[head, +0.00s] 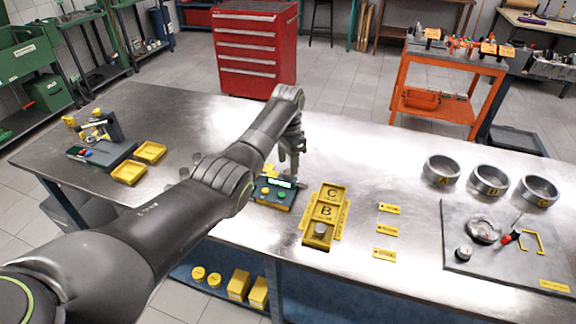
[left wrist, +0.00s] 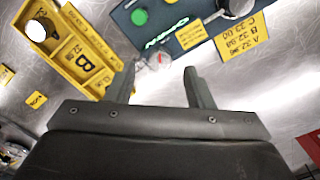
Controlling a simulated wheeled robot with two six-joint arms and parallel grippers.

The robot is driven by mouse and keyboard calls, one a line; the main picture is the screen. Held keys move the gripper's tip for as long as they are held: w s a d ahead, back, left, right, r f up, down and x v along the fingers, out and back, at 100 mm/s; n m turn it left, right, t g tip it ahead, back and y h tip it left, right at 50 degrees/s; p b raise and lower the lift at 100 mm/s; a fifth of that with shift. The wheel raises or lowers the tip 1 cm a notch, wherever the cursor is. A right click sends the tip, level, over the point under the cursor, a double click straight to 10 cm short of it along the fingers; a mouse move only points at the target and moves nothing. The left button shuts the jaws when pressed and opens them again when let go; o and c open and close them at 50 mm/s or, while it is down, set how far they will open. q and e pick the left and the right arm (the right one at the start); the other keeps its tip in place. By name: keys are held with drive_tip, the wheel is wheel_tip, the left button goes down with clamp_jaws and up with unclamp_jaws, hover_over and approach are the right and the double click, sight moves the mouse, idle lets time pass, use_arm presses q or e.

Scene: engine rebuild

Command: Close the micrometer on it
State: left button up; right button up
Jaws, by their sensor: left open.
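A dark teal box with a lit green display (head: 278,184) and green and blue buttons stands mid-table; it also shows at the top of the left wrist view (left wrist: 190,35). My left gripper (head: 289,168) points down just behind this box, open. In the left wrist view nothing is between its fingers (left wrist: 158,82); a small silver knob with a red mark (left wrist: 159,60) lies just beyond them. A grey stand (head: 112,128) with a yellow part and coloured buttons is at the far left. I cannot tell for sure which device is the micrometer. My right gripper is out of view.
A yellow tray (head: 342,196) marked C and B holds a silver cylinder (head: 320,229) at its near end. Yellow tags (head: 388,208), several metal rings (head: 441,169) and a grey mat (head: 460,215) with tools lie to the right. Two small yellow trays (head: 150,151) are at left.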

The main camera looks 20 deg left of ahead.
sight(288, 171)
use_arm(q)
wheel_tip(288, 171, down, 2)
drive_tip(key=shift+f, duration=0.6)
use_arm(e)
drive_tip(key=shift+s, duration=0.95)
use_arm(q)
drive_tip(key=c, duration=1)
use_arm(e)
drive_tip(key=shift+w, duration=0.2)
